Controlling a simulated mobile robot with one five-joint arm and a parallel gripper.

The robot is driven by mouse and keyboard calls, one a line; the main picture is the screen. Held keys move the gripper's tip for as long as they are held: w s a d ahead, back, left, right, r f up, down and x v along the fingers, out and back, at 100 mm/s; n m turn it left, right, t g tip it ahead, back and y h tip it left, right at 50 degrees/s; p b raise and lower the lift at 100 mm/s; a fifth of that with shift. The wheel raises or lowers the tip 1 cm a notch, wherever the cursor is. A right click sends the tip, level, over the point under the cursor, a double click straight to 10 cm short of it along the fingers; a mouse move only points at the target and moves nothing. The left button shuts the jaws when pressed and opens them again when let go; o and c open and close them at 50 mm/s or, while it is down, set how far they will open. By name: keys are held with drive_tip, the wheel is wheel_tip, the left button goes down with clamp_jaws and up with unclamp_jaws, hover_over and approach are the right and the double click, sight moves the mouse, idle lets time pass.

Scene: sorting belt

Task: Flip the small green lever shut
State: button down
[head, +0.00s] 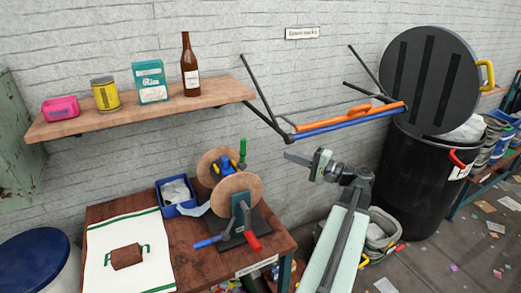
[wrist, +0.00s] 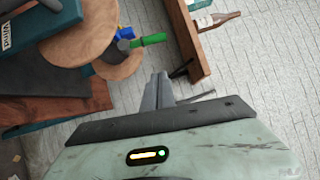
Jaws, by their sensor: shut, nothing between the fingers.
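The small green lever (head: 243,148) stands upright at the back of a winder with two round wooden discs (head: 236,194). A blue part (head: 228,163) sits beside its base.
The winder's blue handle (head: 208,242) and red handle (head: 253,242) stick out in front. A blue tray (head: 178,208) and a white cloth (head: 100,245) lie on the table. A shelf (head: 140,110) and an orange-and-blue bar rack (head: 345,120) are above. A black bin (head: 420,185) stands right.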

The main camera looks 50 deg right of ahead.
approach(243, 152)
drive_tip(key=w+d+r, duration=0.2)
drive_tip(key=w+d, duration=0.2)
drive_tip(key=w, duration=0.1)
drive_tip(key=a, duration=0.1)
drive_tip(key=w+a, duration=0.1)
drive_tip(key=shift+w+a+p, duration=0.35)
drive_tip(key=shift+p, duration=0.05)
drive_tip(key=shift+r+p, duration=0.1)
drive_tip(key=shift+p, duration=0.35)
